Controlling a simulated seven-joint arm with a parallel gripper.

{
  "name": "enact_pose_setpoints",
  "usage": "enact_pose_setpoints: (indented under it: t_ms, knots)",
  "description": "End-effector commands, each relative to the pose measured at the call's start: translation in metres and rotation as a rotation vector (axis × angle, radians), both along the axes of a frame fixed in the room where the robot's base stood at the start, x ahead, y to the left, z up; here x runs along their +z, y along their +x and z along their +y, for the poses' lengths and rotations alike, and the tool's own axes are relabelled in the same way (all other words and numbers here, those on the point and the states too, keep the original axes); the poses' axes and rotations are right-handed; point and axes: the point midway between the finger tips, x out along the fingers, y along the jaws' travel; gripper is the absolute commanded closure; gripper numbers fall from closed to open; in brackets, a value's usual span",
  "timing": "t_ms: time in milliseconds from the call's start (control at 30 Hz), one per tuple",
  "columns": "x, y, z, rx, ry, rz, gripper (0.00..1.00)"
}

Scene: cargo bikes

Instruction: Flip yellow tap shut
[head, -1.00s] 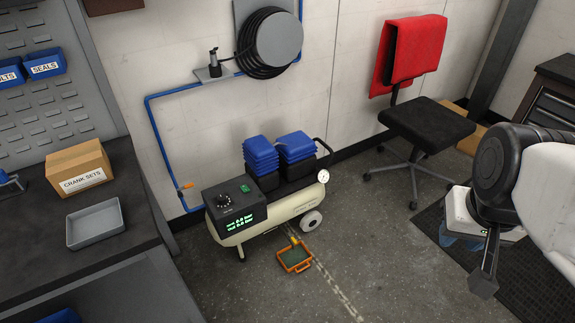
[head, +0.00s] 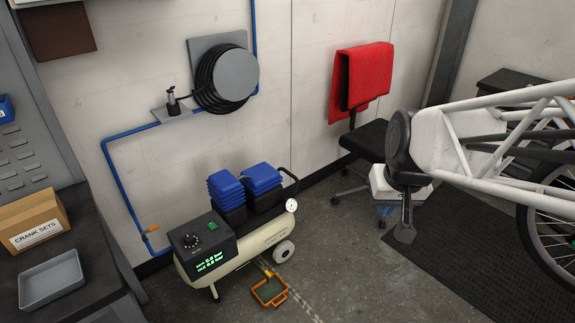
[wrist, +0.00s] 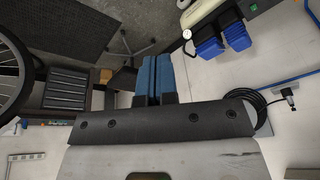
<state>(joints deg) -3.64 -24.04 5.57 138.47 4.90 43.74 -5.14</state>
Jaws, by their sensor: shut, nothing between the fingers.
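A small yellow piece (head: 268,273), apparently the tap, shows low at the front of the cream air compressor (head: 262,238), just above an orange tray (head: 270,291). It is too small to tell which way its lever lies. My gripper's two blue fingers (wrist: 152,78) are together and empty in the wrist view, pointing over the floor. In the head view, my arm is at the right, well apart from the compressor, over the floor near the chair. The tap does not show in the wrist view.
An orange-handled valve (head: 152,230) sits on the blue wall pipe. Floor right of the tray is clear.

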Motion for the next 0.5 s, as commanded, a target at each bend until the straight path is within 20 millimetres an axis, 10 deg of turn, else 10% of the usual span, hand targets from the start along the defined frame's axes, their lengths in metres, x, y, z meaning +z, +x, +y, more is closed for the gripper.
enact_pose_setpoints:
  t_ms: [500]
  knots:
    - [-0.027, 0.086, 0.038, 0.078, 0.03, -0.037, 1.0]
